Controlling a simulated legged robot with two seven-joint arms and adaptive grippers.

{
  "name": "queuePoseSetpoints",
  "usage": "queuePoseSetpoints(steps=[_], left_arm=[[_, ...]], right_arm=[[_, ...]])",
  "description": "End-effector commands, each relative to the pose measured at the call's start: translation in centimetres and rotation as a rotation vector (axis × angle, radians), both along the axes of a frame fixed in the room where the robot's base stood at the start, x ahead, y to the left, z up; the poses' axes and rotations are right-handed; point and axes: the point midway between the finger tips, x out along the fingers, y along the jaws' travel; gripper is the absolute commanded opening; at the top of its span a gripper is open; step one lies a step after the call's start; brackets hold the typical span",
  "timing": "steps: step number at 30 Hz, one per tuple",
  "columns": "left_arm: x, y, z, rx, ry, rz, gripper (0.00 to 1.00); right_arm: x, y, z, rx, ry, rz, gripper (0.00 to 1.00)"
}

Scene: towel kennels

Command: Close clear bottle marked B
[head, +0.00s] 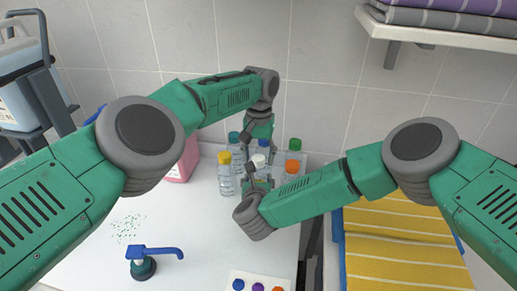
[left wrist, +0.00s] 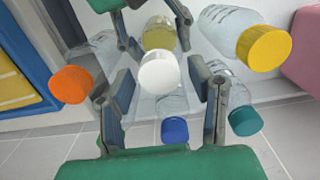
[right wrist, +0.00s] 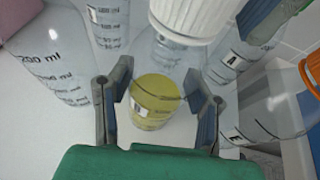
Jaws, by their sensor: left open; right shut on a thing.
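A clear bottle (right wrist: 155,97) with yellowish contents and a white cap (head: 258,159) stands upright among other bottles. Its marking is only partly visible, and I cannot read the letter. My right gripper (right wrist: 160,82) is shut on this bottle's body, below the cap. My left gripper (left wrist: 168,88) is open above it, with one finger on each side of the white cap (left wrist: 158,73). The fingers look apart from the cap. In the head view my arms hide much of the bottle. I cannot tell whether the cap is tight.
Close around stand clear bottles with a yellow cap (head: 224,158), an orange cap (head: 292,165), a green cap (head: 295,144) and blue caps. A pink container (head: 182,165) is to the left. A dark-based blue pump (head: 143,265) and a dotted card (head: 258,282) lie nearer.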

Motion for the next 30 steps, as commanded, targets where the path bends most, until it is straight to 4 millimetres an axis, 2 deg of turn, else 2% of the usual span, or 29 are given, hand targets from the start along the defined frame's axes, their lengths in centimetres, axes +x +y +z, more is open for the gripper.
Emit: queuePoseSetpoints(steps=[7, 8, 9, 12, 22, 23, 24, 25, 30], left_arm=[[-0.01, -0.01, -0.09, 0.000, 0.000, 0.000, 0.48], [-0.01, -0.01, -0.09, 0.000, 0.000, 0.000, 0.44], [-0.01, -0.01, -0.09, 0.000, 0.000, 0.000, 0.30], [-0.01, -0.02, -0.08, 0.000, 0.000, 0.000, 0.00], [-0.02, -0.03, -0.08, -0.001, 0.000, -0.011, 0.00], [-0.02, -0.03, -0.07, -0.001, 0.000, -0.011, 0.38], [-0.02, -0.03, -0.07, -0.001, 0.000, -0.011, 0.52], [-0.02, -0.03, -0.07, -0.001, 0.000, -0.011, 0.55], [-0.02, -0.03, -0.07, -0.001, 0.000, -0.011, 0.55]], right_arm=[[-0.13, -0.04, -0.26, -0.001, 0.005, 0.000, 0.00], [-0.13, -0.04, -0.26, -0.001, 0.005, 0.000, 0.00], [-0.13, -0.04, -0.26, -0.001, 0.005, 0.000, 0.00], [-0.13, -0.04, -0.26, -0.001, 0.005, 0.000, 0.00], [-0.14, -0.02, -0.25, -0.001, 0.005, 0.000, 0.00], [-0.14, -0.02, -0.25, -0.001, 0.005, 0.000, 0.00], [-0.14, -0.02, -0.25, -0.001, 0.005, 0.000, 0.00], [-0.14, -0.02, -0.25, -0.001, 0.005, 0.000, 0.00], [-0.14, -0.01, -0.24, -0.001, 0.005, 0.000, 0.00]])
